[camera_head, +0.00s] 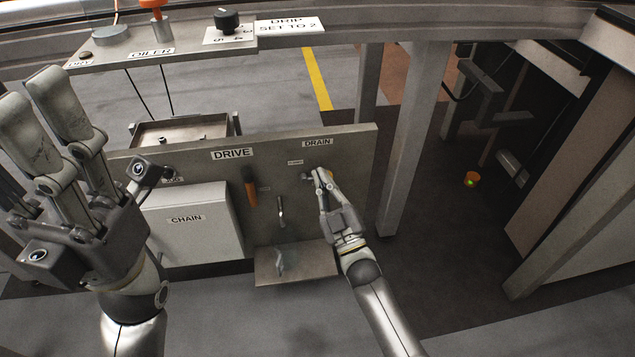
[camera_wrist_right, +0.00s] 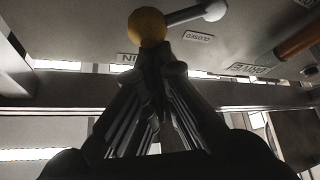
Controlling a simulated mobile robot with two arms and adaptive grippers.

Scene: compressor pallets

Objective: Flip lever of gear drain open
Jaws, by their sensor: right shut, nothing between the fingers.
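The drain lever is a short metal arm (camera_wrist_right: 185,16) with a yellow ball knob (camera_wrist_right: 147,25), under the DRAIN label (camera_head: 317,142) on the upright panel. A small CLOSED label (camera_wrist_right: 198,37) is beside its pivot. In the head view the knob (camera_head: 328,175) is mostly hidden by my right gripper (camera_head: 321,176). My right gripper is shut and empty. In the right wrist view its fingertips (camera_wrist_right: 160,55) are at the knob, not around it; whether they touch cannot be told. My left gripper (camera_head: 32,88) is at the left, fingers apart, empty, away from the lever.
The panel (camera_head: 350,150) also carries an orange handle (camera_head: 250,187) below the DRIVE label and a small metal spout (camera_head: 281,210) above a tray (camera_head: 310,268). A CHAIN box (camera_head: 190,225) is left. A grey post (camera_head: 412,140) stands right of the panel.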

